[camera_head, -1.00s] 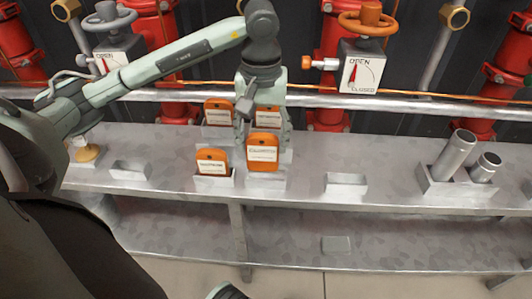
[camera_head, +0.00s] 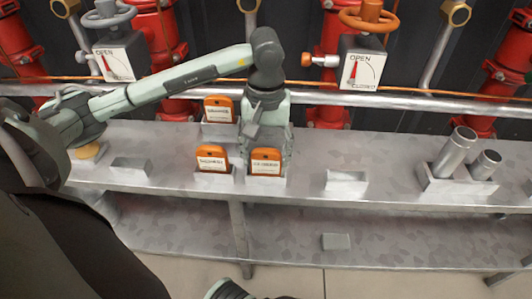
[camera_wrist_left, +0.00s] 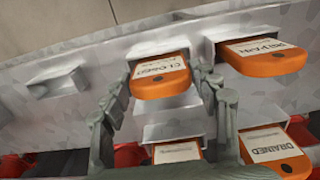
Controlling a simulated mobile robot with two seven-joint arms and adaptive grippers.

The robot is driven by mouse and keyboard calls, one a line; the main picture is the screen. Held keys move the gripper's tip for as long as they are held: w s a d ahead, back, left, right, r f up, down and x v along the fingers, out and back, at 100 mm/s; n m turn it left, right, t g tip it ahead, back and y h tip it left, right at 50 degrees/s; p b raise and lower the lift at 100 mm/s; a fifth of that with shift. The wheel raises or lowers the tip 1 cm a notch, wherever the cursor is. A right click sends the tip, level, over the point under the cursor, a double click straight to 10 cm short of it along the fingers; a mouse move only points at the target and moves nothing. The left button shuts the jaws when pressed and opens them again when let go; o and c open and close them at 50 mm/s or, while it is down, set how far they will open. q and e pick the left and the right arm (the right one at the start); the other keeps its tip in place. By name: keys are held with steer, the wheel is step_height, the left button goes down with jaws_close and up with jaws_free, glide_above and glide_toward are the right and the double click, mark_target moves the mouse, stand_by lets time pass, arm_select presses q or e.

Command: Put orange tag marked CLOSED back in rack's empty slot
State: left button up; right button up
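The orange CLOSED tag (camera_head: 266,162) stands upright in the front right slot of the grey rack (camera_head: 238,173), its lower end hidden by the slot's front wall. Its lettering reads in the left wrist view (camera_wrist_left: 160,75). My left gripper (camera_head: 266,154) points down over it, with one finger along each side edge; the left wrist view (camera_wrist_left: 160,80) shows the same. My right gripper is not in view.
An orange tag (camera_head: 212,159) stands in the slot to the left, and another (camera_head: 218,109) in the back row. A DRAINED tag (camera_wrist_left: 278,150) shows in the wrist view. Small grey holders (camera_head: 346,182) stand on the shelf. Red pipes and a rail run behind.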

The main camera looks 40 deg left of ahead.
arm_select(q)
steer(key=o, duration=0.4)
steer(key=shift+r, duration=0.15)
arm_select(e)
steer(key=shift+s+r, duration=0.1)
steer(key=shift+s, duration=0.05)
arm_select(q)
steer(key=shift+r+p, duration=0.15)
steer(key=shift+p, duration=0.15)
step_height(320, 180, up, 12)
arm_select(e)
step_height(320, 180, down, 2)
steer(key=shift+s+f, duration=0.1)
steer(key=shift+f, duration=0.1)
